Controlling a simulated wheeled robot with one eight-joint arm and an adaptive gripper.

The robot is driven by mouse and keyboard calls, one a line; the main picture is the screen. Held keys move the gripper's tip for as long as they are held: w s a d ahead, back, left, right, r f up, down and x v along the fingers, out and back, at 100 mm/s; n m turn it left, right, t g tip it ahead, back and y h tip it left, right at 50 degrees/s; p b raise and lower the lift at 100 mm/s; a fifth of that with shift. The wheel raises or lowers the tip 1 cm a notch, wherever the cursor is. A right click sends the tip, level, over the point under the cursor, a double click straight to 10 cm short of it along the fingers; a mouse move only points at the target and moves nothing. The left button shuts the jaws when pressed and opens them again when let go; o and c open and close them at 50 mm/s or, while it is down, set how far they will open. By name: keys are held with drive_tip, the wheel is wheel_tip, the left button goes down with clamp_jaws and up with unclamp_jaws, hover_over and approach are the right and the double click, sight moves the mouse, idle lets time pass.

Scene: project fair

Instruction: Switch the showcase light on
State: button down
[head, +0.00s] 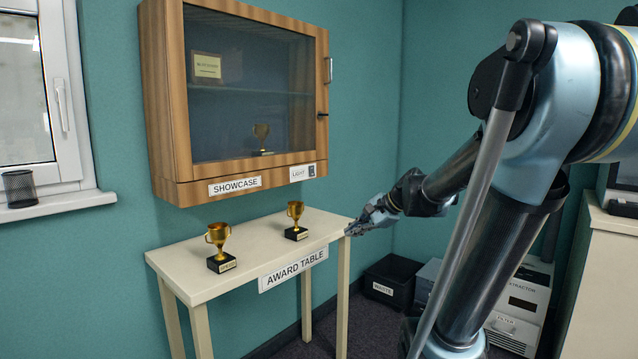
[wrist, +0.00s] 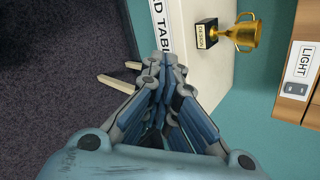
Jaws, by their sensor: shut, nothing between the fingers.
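The wooden showcase (head: 160,100) hangs on the teal wall with its glass door closed. Its inside looks dim. A label reading LIGHT (head: 299,173) sits at the lower right of its front, with a small grey light switch (head: 312,170) beside it. In the wrist view the switch (wrist: 296,88) shows at the right edge, next to the LIGHT label (wrist: 305,62). Which way the switch is set is too small to tell. My gripper (head: 352,230) is shut and empty by the right end of the award table, below and right of the switch, apart from it.
The award table (head: 180,262) stands below the showcase with two gold trophies on it, one at the left (head: 219,240) and one nearer the right (head: 296,215). A dark waste bin (head: 392,280) and a white extractor (head: 518,305) stand on the floor to the right.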

sight(312, 171)
drive_tip(key=w+r+m+t+y, duration=0.1)
drive_tip(key=w+r+m, duration=0.2)
drive_tip(key=w, duration=0.4)
drive_tip(key=w+a+r+m+t+y, duration=0.1)
drive_tip(key=w+r+m+t+y, duration=0.1)
drive_tip(key=w+r+m, duration=0.2)
drive_tip(key=w+a+r+m+t+y, duration=0.1)
drive_tip(key=w+r+m, duration=0.3)
drive_tip(key=w, duration=0.7)
drive_tip(key=m+y, duration=0.1)
drive_tip(key=m, duration=0.1)
drive_tip(key=shift+w+a+m+t, duration=0.15)
drive_tip(key=shift+a+m+t, duration=0.15)
drive_tip(key=shift+t, duration=0.1)
drive_tip(key=x, duration=1.4)
drive_tip(key=shift+r, duration=0.1)
drive_tip(key=shift+w+a, duration=0.15)
drive_tip(key=shift+a, duration=0.1)
